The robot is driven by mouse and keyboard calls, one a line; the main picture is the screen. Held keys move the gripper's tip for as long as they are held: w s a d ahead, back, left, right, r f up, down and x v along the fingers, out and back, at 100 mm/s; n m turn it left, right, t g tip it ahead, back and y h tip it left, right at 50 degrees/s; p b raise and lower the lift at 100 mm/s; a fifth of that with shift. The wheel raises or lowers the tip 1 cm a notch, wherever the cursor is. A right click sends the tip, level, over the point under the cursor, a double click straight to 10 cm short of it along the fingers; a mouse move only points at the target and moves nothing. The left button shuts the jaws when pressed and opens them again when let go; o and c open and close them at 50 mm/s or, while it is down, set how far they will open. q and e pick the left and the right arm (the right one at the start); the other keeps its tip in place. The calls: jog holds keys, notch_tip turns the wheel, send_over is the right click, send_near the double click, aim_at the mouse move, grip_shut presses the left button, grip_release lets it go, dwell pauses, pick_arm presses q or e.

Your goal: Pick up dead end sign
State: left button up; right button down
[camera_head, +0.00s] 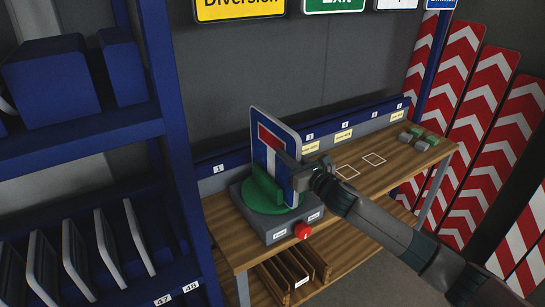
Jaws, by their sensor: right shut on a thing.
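The dead end sign (269,143) is a blue rectangular panel with a white stem and a red bar. It stands upright, slightly tilted in the picture, at the green round holder (262,197) on a grey box. My right gripper (299,177) reaches in from the right and is shut on the sign's right edge. The sign's lower part is partly hidden by the green holder, and I cannot tell whether it still touches it. My left gripper is not in view.
The grey box has a red button (303,230) and stands on a wooden workbench (390,171). Small grey and green blocks (420,139) lie at the bench's right end. A blue shelf (85,127) stands close on the left. Red-and-white chevron boards (482,125) lean at the right.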

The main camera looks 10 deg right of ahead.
aim_at(288, 128)
jog(key=shift+r, duration=0.25)
dwell(0.4)
jog(key=shift+r+b, duration=1.15)
jog(key=shift+r, duration=3.75)
jog(key=shift+f, duration=0.1)
